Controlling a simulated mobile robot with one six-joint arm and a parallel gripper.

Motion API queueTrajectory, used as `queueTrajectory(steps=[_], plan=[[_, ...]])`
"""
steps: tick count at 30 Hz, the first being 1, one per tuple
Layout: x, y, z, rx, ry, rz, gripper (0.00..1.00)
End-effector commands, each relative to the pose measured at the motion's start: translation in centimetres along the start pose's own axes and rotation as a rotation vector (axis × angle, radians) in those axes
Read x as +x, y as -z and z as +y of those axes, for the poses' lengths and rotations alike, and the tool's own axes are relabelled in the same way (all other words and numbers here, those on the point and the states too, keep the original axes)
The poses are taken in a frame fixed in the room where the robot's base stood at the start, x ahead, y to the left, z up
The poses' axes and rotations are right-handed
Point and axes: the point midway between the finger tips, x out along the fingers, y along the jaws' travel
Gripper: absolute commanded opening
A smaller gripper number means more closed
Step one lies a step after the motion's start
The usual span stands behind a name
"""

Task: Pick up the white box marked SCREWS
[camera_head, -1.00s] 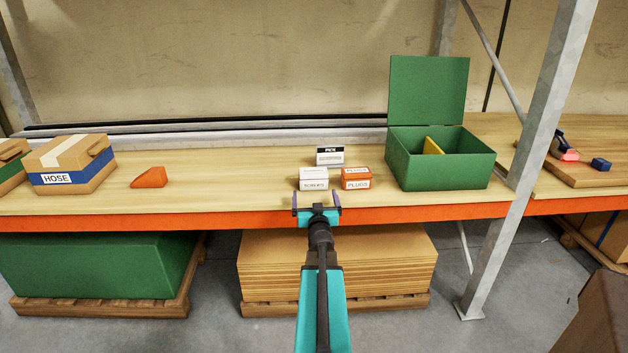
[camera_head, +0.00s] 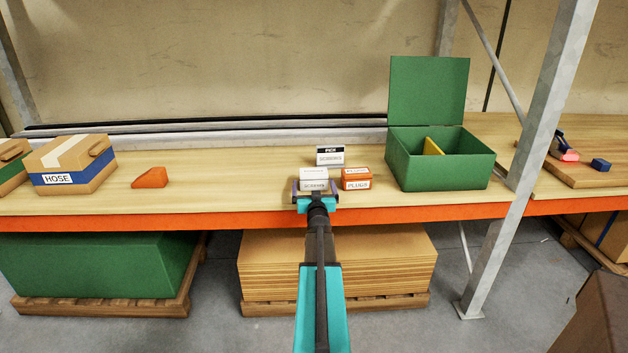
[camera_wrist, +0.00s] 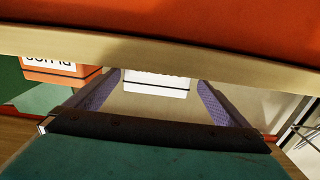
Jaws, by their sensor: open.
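The white box marked SCREWS (camera_head: 313,174) sits on the wooden shelf just behind its front edge. My gripper (camera_head: 316,188) is open in front of it, with one finger toward each side of the box's near face. In the wrist view the white box (camera_wrist: 156,84) shows upside down between the two purple fingers, partly cut off by the shelf edge. Gaps show between box and fingers, and the gripper is empty. How far the fingertips reach along the box's sides is hard to tell.
An orange PLUGS box (camera_head: 356,179) stands close to the right of the white box. A PICK sign (camera_head: 330,155) stands behind. A green open-lidded box (camera_head: 440,172) is farther right. An orange wedge (camera_head: 150,178) and HOSE carton (camera_head: 70,165) are left. The orange beam (camera_head: 230,216) runs under the shelf edge.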

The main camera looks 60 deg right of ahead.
Motion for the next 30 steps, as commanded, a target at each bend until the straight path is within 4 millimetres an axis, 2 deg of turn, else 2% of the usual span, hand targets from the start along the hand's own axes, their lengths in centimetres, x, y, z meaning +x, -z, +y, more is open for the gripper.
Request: queueTrajectory(steps=[3,19,30], plan=[[0.6,0.0,0.0,0.0,0.0,0.0,1.0],[1.1,0.1,0.1,0.001,-0.001,0.0,1.0],[3.9,0.2,0.6,0.001,-0.002,0.0,1.0]])
